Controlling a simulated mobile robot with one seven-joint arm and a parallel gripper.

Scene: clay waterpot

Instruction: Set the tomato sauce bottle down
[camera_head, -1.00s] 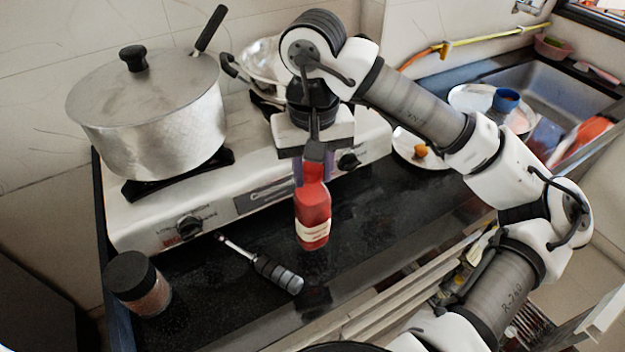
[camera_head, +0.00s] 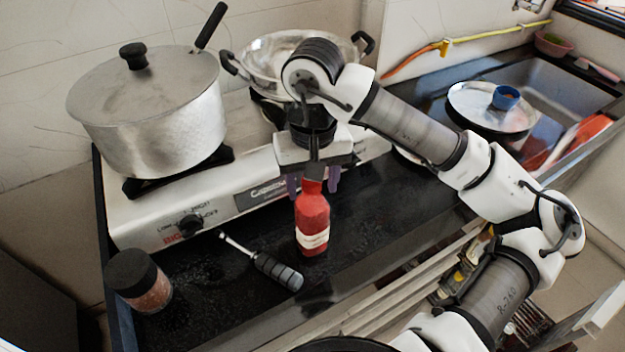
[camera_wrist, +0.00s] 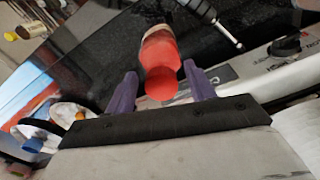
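The red tomato sauce bottle (camera_head: 312,217), with a pale label, stands upright on the black counter (camera_head: 370,215) in front of the stove. In the wrist view, the bottle (camera_wrist: 160,55) shows from its cap end, between the two purple fingers. My gripper (camera_head: 314,182) is directly above the bottle, pointing down, with its fingers spread on either side of the cap. In the wrist view, my gripper (camera_wrist: 163,84) has a visible gap between each finger and the bottle.
A screwdriver-like tool (camera_head: 272,267) lies left of the bottle. A black-lidded jar (camera_head: 139,281) stands at the far left. A lidded pot (camera_head: 150,110) and a steel pan (camera_head: 275,62) are on the stove (camera_head: 165,205). A sink with a plate is at right. The counter's front edge is close to the bottle.

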